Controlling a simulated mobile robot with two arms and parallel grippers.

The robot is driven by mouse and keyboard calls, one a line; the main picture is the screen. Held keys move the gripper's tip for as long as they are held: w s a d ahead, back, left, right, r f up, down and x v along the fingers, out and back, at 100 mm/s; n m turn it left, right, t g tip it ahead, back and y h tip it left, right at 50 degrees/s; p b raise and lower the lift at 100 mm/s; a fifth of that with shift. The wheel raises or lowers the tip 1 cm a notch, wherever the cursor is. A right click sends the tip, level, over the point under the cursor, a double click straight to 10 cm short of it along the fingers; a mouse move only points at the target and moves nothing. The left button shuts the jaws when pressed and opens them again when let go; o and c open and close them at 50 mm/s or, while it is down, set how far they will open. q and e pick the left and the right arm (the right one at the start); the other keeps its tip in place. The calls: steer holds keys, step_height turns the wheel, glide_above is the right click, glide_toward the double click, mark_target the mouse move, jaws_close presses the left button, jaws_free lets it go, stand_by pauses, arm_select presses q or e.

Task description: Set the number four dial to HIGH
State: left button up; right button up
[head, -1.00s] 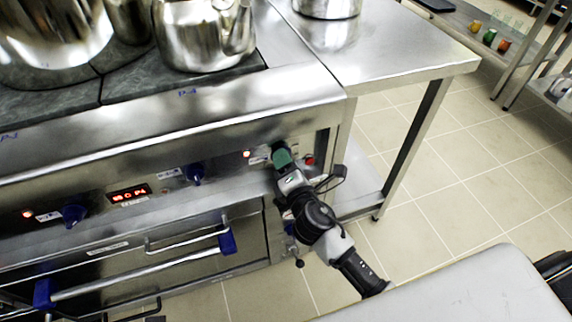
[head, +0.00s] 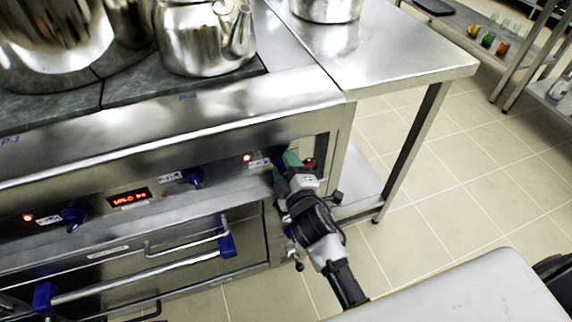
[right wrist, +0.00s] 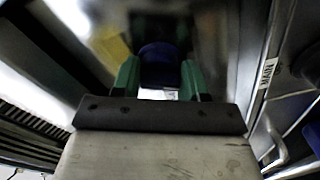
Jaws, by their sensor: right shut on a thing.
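The blue dial (right wrist: 160,62) sits between the green fingers of my right gripper (right wrist: 158,80) in the right wrist view, and they are shut on it. In the head view my right gripper (head: 290,160) is at the right end of the stove's front panel. Its fingers and wrist hide most of that dial, so I cannot read its setting. Two other blue dials show to the left, the middle one (head: 195,178) and the far left one (head: 73,218). The red display (head: 128,197) between them is lit, its characters too small to read surely. My left gripper is not in view.
A red lamp (head: 247,157) glows left of my right gripper. A steel kettle (head: 200,45) stands on the cooktop. Oven handles (head: 140,275) stick out below the panel. A steel side table (head: 400,60) adjoins the stove; tiled floor is open at right.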

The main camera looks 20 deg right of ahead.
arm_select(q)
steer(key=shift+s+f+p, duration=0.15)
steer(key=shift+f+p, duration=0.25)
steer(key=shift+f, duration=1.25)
arm_select(e)
steer(key=shift+m, duration=1.4)
steer(key=o, duration=0.9)
steer(key=shift+c, duration=0.2)
steer(key=shift+s, duration=0.3)
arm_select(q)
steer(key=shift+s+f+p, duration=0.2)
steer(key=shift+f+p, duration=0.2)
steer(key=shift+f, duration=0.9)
arm_select(e)
steer(key=s, duration=1)
steer(key=shift+s+d, duration=0.15)
